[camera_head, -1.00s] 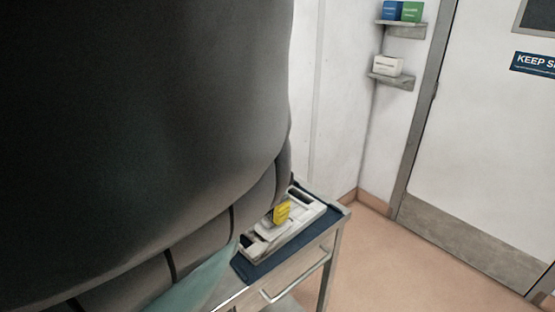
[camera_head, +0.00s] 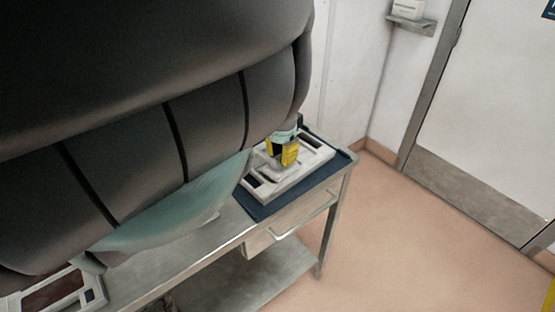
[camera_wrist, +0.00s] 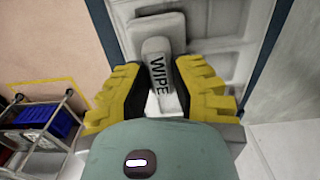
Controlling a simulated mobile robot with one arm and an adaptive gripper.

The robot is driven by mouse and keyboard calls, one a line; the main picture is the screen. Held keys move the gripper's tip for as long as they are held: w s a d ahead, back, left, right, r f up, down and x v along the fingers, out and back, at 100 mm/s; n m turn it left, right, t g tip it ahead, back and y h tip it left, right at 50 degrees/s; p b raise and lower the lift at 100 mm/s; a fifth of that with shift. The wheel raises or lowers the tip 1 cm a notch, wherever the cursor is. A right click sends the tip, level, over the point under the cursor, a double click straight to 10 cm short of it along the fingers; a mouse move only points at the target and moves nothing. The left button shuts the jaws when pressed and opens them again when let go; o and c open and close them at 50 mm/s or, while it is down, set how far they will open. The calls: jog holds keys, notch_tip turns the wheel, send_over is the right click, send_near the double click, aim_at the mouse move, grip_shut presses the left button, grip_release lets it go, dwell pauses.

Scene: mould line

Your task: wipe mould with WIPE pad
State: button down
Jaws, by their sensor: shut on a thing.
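The WIPE pad (camera_wrist: 159,72) is a pale block with a narrower raised grip marked "WIPE", seen in the wrist view. My gripper (camera_wrist: 161,84) has its yellow fingers on both sides of that grip and is shut on it. In the head view, my gripper (camera_head: 289,154) is low over a pale compartmented tray (camera_head: 290,187); the pad is mostly hidden there. I cannot tell whether the pad still touches the tray. No mould can be identified for certain; a pale-framed piece (camera_head: 85,276) with a dark reddish face is partly visible at the lower left.
The tray lies on a dark blue mat (camera_head: 262,211) at the end of a metal trolley (camera_head: 190,262). My arm hides much of the trolley. A door (camera_head: 490,120) and open floor (camera_head: 400,240) are at the right. A rack with blue bins (camera_wrist: 52,122) shows in the wrist view.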

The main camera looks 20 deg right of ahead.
jog(key=shift+w+d+f+b, duration=0.1)
jog(key=shift+d+b, duration=0.2)
jog(key=shift+d, duration=0.15)
jog(key=shift+w+d+f+b, duration=0.15)
jog(key=shift+d+b, duration=0.25)
jog(key=shift+b, duration=0.35)
jog(key=b, duration=0.1)
jog(key=d+b, duration=0.1)
jog(key=shift+w+d+b, duration=0.25)
jog(key=shift+w+b, duration=0.05)
jog(key=shift+b, duration=0.05)
jog(key=shift+w+d+b, duration=0.1)
jog(key=shift+d+b, duration=0.05)
jog(key=shift+b, duration=0.2)
jog(key=shift+r, duration=0.25)
jog(key=shift+d, duration=0.15)
